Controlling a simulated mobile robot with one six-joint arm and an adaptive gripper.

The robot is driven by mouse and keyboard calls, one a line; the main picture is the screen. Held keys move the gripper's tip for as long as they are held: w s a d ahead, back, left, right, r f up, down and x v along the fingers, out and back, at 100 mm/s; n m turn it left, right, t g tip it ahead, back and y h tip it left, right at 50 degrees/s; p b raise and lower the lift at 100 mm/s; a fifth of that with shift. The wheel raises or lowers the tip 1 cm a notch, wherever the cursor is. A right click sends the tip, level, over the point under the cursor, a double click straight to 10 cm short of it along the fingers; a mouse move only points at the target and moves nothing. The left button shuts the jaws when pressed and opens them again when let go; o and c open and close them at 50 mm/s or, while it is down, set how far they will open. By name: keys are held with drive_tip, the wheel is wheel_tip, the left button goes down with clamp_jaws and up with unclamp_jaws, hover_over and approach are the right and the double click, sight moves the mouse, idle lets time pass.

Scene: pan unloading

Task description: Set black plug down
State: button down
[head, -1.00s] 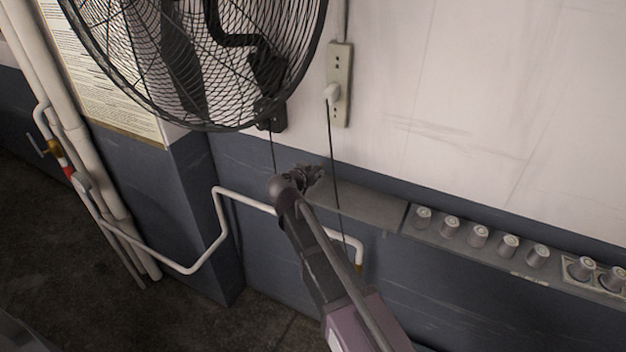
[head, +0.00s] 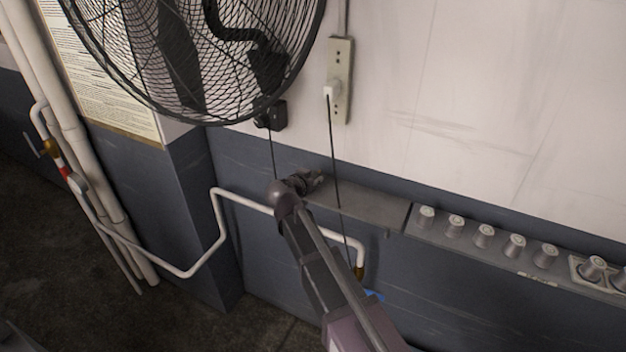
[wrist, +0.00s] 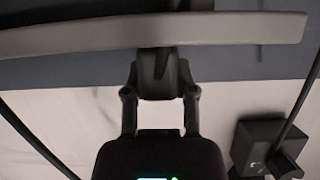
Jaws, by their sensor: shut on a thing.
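My gripper (head: 308,182) is at the left end of the grey wall shelf (head: 372,207), just above or against it; I cannot tell if it touches. In the wrist view my gripper (wrist: 160,72) is shut on a small dark thing, taken to be the black plug. The plug blends with the dark fingers, and in the head view it is hidden by the gripper. The shelf shows in the wrist view as a pale curved band (wrist: 80,37) crossing beyond the fingertips.
A caged fan (head: 195,55) hangs at upper left, with a black box (head: 271,115) below it. A white plug (head: 331,91) sits in the wall outlet strip (head: 341,75), its dark cord hanging past the shelf. Several grey knobs (head: 484,236) line the right ledge. A white pipe (head: 222,215) runs below.

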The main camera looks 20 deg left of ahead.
drive_tip(key=shift+f, duration=0.2)
drive_tip(key=shift+c, duration=2.1)
unclamp_jaws()
drive_tip(key=shift+r, duration=0.25)
drive_tip(key=p+v, duration=0.4)
drive_tip(key=v, duration=0.8)
drive_tip(key=shift+p, duration=0.35)
drive_tip(key=shift+f, duration=0.1)
